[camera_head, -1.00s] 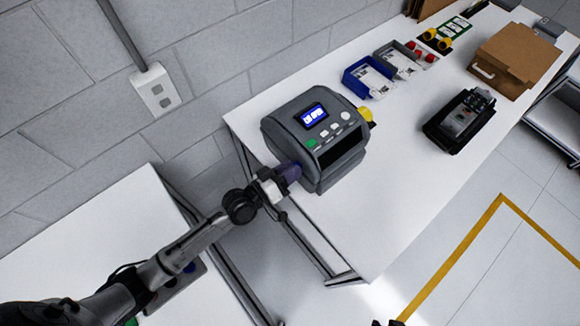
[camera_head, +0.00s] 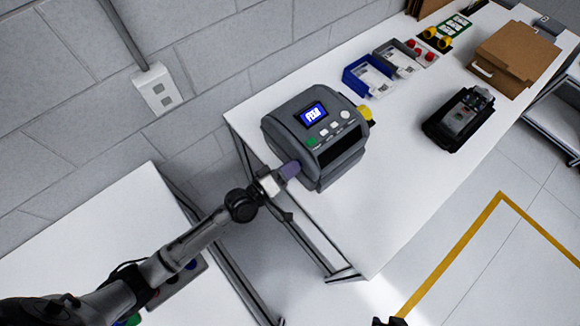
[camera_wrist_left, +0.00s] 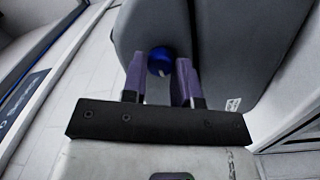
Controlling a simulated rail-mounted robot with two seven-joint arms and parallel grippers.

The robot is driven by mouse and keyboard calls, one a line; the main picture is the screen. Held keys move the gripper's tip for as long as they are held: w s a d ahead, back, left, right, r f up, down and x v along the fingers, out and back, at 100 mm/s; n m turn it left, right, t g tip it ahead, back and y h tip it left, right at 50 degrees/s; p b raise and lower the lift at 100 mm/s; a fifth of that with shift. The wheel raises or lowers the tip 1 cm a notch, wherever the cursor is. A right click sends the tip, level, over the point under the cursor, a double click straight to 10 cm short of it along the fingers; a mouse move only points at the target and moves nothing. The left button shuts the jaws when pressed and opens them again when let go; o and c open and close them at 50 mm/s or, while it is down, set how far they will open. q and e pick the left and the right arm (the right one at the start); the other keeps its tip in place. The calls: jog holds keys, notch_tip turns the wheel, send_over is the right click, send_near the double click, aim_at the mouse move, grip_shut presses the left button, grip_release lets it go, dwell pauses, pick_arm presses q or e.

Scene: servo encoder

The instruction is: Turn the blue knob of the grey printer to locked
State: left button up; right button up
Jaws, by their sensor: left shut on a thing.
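The grey printer (camera_head: 318,138) stands on the white table, with a lit blue screen and several buttons on its top. Its blue knob (camera_wrist_left: 160,62) shows in the left wrist view on the printer's side, between my two purple fingers. A small white mark shows on the knob's lower edge. My left gripper (camera_head: 291,170) is at the printer's left side; in the left wrist view the gripper (camera_wrist_left: 161,82) is shut on the knob. In the head view the knob is hidden by the fingers. My right gripper is not clearly in view.
A yellow part (camera_head: 365,112) sticks out of the printer's far side. Blue (camera_head: 366,78) and grey (camera_head: 398,58) bins, a black device (camera_head: 460,118) and a cardboard box (camera_head: 513,58) stand farther along the white table (camera_head: 385,215). The table's front is clear.

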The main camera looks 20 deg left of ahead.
dwell(0.3)
pick_arm(q)
jog(key=o, duration=0.9)
jog(key=shift+b+v, duration=0.7)
jog(key=shift+v, duration=6.2)
jog(key=shift+f, duration=0.1)
